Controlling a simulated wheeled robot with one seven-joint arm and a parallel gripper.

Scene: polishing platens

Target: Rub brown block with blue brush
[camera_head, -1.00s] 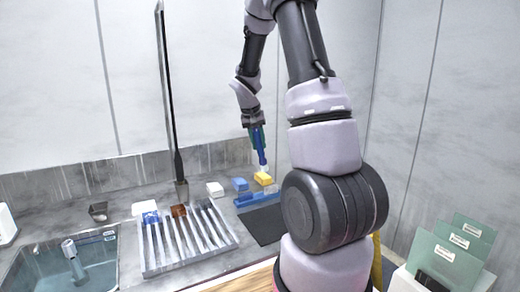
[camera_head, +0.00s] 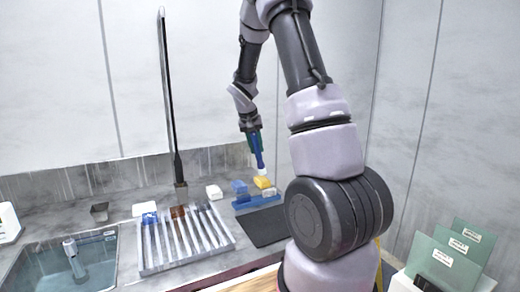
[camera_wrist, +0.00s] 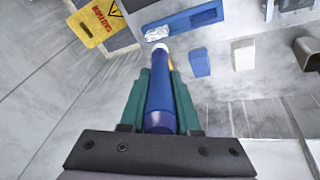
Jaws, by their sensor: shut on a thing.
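My gripper (camera_head: 254,139) is shut on the blue brush (camera_head: 258,155), held upright with its pale tip down over the yellow block (camera_head: 262,182). I cannot tell whether the tip touches that block. In the wrist view the green fingers of my gripper (camera_wrist: 161,100) flank the brush's blue handle (camera_wrist: 160,95), which hides most of the yellow block. The brown block (camera_head: 178,212) sits at the back end of the slotted rack, left of the brush and well apart from it. I cannot make it out in the wrist view.
The slotted rack (camera_head: 150,258) lies beside a sink (camera_head: 55,278). A dark pole (camera_head: 172,110) rises behind the brown block. A dark mat (camera_head: 262,227) is bare.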

